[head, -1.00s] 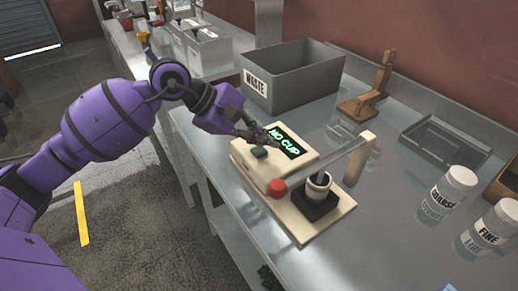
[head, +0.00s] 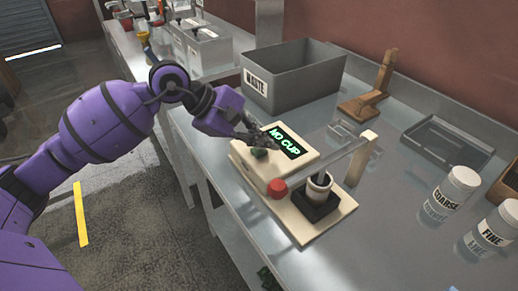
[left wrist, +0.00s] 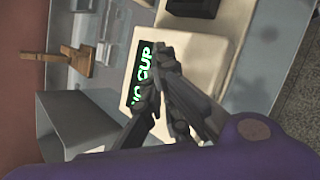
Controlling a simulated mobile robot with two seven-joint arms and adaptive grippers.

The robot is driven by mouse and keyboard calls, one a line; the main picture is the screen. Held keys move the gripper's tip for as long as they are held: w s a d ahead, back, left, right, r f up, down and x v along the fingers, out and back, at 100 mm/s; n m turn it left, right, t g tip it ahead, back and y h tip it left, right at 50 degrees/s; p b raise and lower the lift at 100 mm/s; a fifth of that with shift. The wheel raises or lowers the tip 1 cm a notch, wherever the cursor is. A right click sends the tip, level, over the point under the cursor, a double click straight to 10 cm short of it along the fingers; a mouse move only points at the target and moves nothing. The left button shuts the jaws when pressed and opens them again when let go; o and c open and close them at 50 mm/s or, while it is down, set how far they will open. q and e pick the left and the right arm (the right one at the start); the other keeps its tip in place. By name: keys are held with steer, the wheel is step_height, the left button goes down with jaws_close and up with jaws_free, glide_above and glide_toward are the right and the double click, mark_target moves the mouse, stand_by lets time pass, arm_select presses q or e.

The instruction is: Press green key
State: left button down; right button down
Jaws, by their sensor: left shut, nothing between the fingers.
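The powder filler (head: 302,161) is a cream machine with a dark display (head: 287,142) that reads "NO CUP" in green. The green key (head: 260,154) is on its top, left of the display. My left gripper (head: 268,142) is shut and empty, its fingertips just above or beside the key; I cannot tell whether they touch it. In the left wrist view the shut fingers (left wrist: 172,82) lie over the machine's top beside the display (left wrist: 143,77), and the key is hidden. A red knob (head: 277,188) is at the machine's front corner. My right gripper is not in view.
A dark cup holder with a small pot (head: 318,187) stands on the machine's base. A grey waste bin (head: 292,82) is behind the machine. A wooden stand (head: 375,90), a grey tray (head: 447,141) and jars marked COARSE (head: 452,190) and FINE (head: 492,232) are to the right.

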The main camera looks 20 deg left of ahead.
arm_select(q)
steer(key=shift+f, duration=0.2)
steer(key=shift+f+b, duration=0.25)
steer(key=shift+b, duration=0.05)
stand_by(0.3)
steer(key=shift+r, duration=0.8)
